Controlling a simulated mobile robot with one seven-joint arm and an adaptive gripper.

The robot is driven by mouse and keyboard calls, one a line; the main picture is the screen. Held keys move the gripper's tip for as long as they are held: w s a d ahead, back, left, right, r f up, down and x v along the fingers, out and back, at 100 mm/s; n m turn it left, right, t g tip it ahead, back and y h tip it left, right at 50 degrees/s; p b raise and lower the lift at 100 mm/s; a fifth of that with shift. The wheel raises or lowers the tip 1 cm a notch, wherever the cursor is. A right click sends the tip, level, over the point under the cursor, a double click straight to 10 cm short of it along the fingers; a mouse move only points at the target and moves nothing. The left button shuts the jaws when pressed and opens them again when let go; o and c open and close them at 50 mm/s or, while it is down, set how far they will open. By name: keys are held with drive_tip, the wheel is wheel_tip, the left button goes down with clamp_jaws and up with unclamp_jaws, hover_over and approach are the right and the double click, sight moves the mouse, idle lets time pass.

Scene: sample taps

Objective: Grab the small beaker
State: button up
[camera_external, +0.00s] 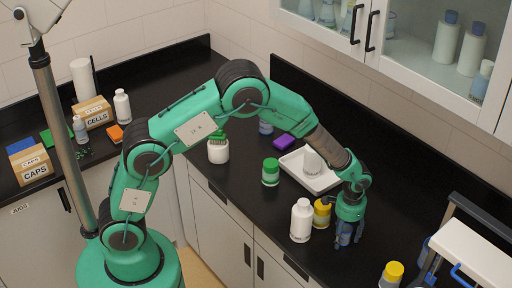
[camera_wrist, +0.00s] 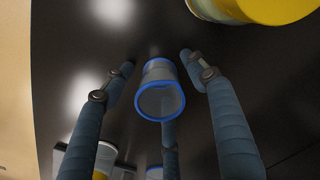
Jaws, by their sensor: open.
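The small beaker (camera_wrist: 160,96) is a clear grey cup with a blue rim, seen in the wrist view on the black counter. My gripper (camera_wrist: 157,64) is open, with one finger to the left of the beaker and one to the right. A further finger shows below the beaker in the picture. Gaps show between the beaker and the two side fingers. In the external view my gripper (camera_external: 347,236) points down at the counter, and I cannot make out the beaker among its fingers.
A yellow-lidded jar (camera_external: 322,213) stands close left of my gripper, with a white bottle (camera_external: 301,220) beside it. A white tray (camera_external: 291,167) lies behind. Another yellow-capped jar (camera_external: 391,275) and a white-topped stand (camera_external: 470,255) are at the right. The counter's front edge is near.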

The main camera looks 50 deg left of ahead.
drive_tip(key=shift+c, duration=0.5)
drive_tip(key=c, duration=0.8)
drive_tip(key=shift+r, duration=0.15)
wheel_tip(320, 180, up, 10)
drive_tip(key=shift+f+p, duration=0.1)
drive_tip(key=shift+p, duration=0.4)
